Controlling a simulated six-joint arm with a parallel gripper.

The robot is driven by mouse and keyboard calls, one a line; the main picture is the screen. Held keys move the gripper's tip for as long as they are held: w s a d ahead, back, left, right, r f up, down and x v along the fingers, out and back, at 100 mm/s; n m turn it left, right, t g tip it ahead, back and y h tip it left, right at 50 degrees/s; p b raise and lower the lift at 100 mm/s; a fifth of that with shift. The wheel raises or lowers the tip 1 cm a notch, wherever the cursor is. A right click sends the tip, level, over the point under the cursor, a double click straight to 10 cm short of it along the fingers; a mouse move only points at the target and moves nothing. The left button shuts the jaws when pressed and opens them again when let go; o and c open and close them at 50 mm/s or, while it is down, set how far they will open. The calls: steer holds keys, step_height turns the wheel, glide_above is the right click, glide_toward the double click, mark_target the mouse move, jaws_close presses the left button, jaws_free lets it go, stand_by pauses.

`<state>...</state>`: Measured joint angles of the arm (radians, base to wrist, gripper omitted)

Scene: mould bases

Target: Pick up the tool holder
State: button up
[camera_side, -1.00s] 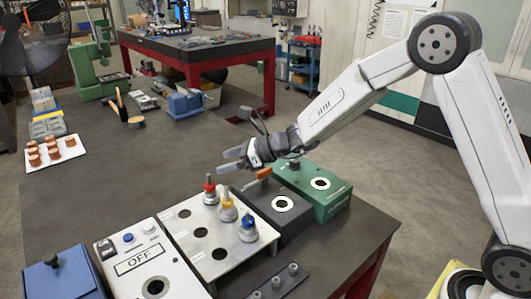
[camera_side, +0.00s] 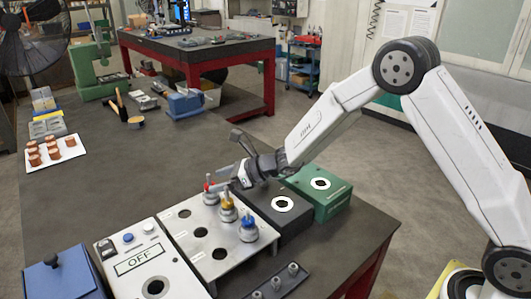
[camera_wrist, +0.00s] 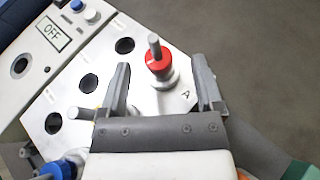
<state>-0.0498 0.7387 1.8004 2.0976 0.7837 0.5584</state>
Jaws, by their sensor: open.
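Three tool holders stand upright on a light metal plate (camera_side: 185,237): a red-collared one (camera_side: 210,195), a yellow one (camera_side: 228,209) and a blue one (camera_side: 248,231). My gripper (camera_side: 216,180) is open, close by the red holder in the side view and partly covering it. In the wrist view the red holder (camera_wrist: 160,66) shows between and just ahead of the open fingers (camera_wrist: 160,76), without visible contact. The blue holder (camera_wrist: 66,168) shows at lower left. The yellow holder is mostly hidden behind the left finger. A letter A is marked beside the red holder.
The plate has several empty dark holes (camera_wrist: 125,45) left of the holders. A white box marked OFF (camera_side: 143,262) stands left of the plate. A dark box (camera_side: 290,222) and a green box (camera_side: 328,202) stand to the right.

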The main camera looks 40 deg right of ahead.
mark_target(211, 182)
steer(key=shift+w+f, duration=0.1)
steer(key=shift+x, duration=2.5)
steer(key=shift+a, duration=0.1)
jaws_close()
